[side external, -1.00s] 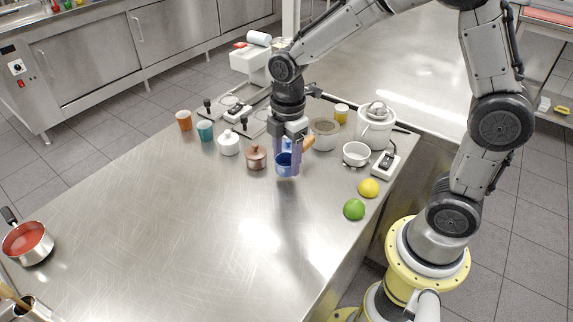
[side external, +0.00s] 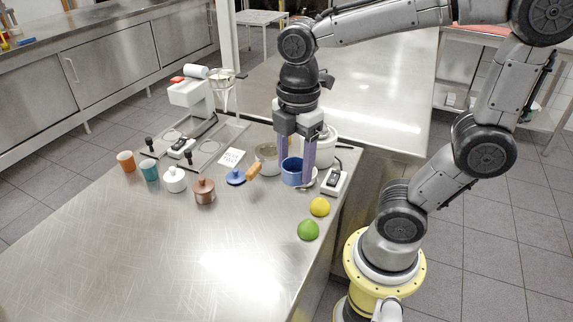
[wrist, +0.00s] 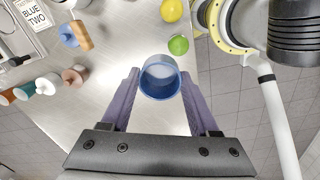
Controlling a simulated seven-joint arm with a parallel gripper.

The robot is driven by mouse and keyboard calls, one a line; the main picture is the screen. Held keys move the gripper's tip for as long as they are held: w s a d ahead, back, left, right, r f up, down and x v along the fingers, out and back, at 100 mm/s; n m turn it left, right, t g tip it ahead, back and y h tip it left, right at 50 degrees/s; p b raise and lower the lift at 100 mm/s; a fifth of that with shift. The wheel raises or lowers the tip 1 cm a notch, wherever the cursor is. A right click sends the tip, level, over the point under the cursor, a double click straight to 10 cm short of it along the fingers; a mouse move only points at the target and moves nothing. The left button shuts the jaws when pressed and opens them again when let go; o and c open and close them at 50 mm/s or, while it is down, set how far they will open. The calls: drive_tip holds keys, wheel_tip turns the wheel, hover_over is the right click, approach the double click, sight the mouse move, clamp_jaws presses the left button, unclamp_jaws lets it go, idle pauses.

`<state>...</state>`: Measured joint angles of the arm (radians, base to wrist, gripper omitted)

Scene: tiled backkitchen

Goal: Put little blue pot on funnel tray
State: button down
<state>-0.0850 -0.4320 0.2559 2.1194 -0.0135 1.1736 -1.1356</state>
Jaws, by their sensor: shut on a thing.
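The little blue pot (side external: 291,173) is lidless and upright between the purple fingers of my gripper (side external: 296,172). In the wrist view, the pot's open mouth (wrist: 160,78) shows between both fingertips, with the bare counter around it. It appears raised above the counter; the exact height is unclear. A blue lid (side external: 236,177) lies on the counter to its left. A metal funnel (side external: 224,77) stands at the back left, with flat grey tray surfaces (side external: 211,143) near its foot. I cannot tell exactly which one is the funnel tray.
A card (side external: 232,157), a wooden-handled pan (side external: 266,155), a white lidded pot (side external: 327,147) and a black-and-white device (side external: 334,181) are nearby. Brown (side external: 204,191) and white (side external: 174,179) pots and cups stand left. Lemon (side external: 320,206) and lime (side external: 308,230) are in front. The front counter is clear.

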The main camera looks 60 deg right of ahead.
drive_tip(key=w+d+r+m, duration=0.3)
drive_tip(key=w+m, duration=0.1)
drive_tip(key=w, duration=0.8)
drive_tip(key=w+d+r+m, duration=0.2)
drive_tip(key=w+m, duration=0.2)
drive_tip(key=w, duration=0.7)
drive_tip(key=w+d+f+m, duration=0.1)
drive_tip(key=w+d+f, duration=0.2)
drive_tip(key=f, duration=0.1)
drive_tip(key=w+d+f, duration=0.4)
drive_tip(key=w+d+f+m, duration=0.1)
drive_tip(key=w+d+f, duration=0.2)
drive_tip(key=f, duration=0.1)
drive_tip(key=shift+w+d+f+m, duration=0.25)
drive_tip(key=shift+w+f+m, duration=0.05)
drive_tip(key=shift+w+f, duration=0.1)
drive_tip(key=shift+s+d+f, duration=0.1)
drive_tip(key=shift+d+f, duration=0.2)
drive_tip(key=shift+f, duration=1.8)
drive_tip(key=shift+f, duration=0.2)
drive_tip(key=shift+c, duration=0.3)
unclamp_jaws()
